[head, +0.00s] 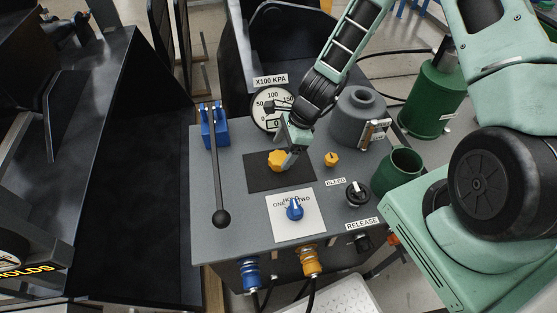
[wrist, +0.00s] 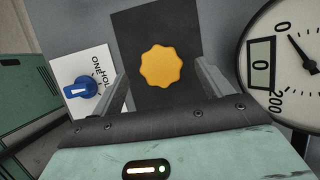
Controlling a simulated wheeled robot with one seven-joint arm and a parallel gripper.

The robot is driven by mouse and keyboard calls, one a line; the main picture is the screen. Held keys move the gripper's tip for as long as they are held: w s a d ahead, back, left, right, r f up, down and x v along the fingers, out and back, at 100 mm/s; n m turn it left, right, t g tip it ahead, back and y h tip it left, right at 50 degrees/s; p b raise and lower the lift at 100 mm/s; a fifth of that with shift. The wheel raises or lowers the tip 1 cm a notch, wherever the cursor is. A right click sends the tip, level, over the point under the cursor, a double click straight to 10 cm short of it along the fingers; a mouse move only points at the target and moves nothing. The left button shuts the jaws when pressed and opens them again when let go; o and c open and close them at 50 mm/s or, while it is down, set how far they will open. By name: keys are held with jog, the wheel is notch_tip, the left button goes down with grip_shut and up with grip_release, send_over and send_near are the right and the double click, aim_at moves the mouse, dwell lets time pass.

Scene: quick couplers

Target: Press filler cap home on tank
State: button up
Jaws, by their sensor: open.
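The filler cap looks to be the yellow-orange scalloped cap (head: 277,161), which sits on a dark square mat (head: 262,183) on the grey bench top. My gripper (head: 290,157) is beside and above it, tilted, partly covering its right side. In the wrist view the cap (wrist: 160,67) shows whole between my open fingers, beyond the tips; I see no contact. The tank seems to be the grey cylinder (head: 357,124) with an open round neck, to the right of my gripper.
A pressure gauge (head: 270,107) stands behind the mat. A black-knobbed lever (head: 217,185) is at left, and a blue selector knob (head: 294,209) in front. A small yellow knob (head: 332,159), a black bleed knob (head: 357,194) and a green cup (head: 400,172) are at right.

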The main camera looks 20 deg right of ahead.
aim_at(279, 157)
jog(key=shift+p+x, duration=0.5)
jog(key=shift+x, duration=1.65)
jog(key=shift+d, duration=0.1)
jog(key=c, duration=1.1)
